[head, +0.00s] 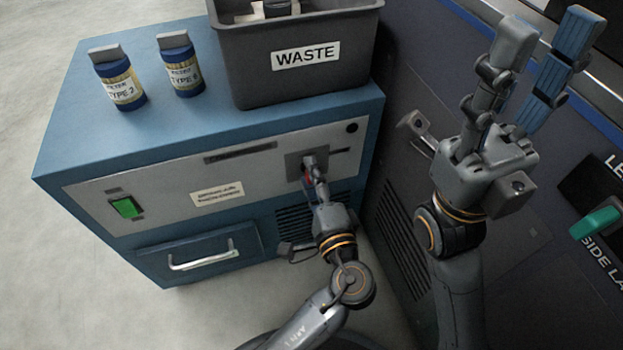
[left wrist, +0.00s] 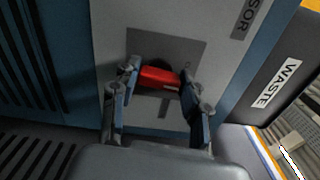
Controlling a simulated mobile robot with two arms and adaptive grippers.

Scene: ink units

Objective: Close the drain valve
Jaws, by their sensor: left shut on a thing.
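The drain valve has a red handle (left wrist: 158,77) on a grey square plate (left wrist: 190,50) in the cabinet's front panel. In the left wrist view the handle lies roughly across the picture, between the fingers of my left gripper (left wrist: 160,84). In the head view my left gripper (head: 311,172) is at the panel's right end, shut on the handle and hiding most of it. My right gripper (head: 550,32) is raised at the upper right, its fingers apart and empty, away from the valve.
The panel has a green switch (head: 125,208); below is a drawer handle (head: 203,258). A dark machine with a green lever (head: 596,222) is at right.

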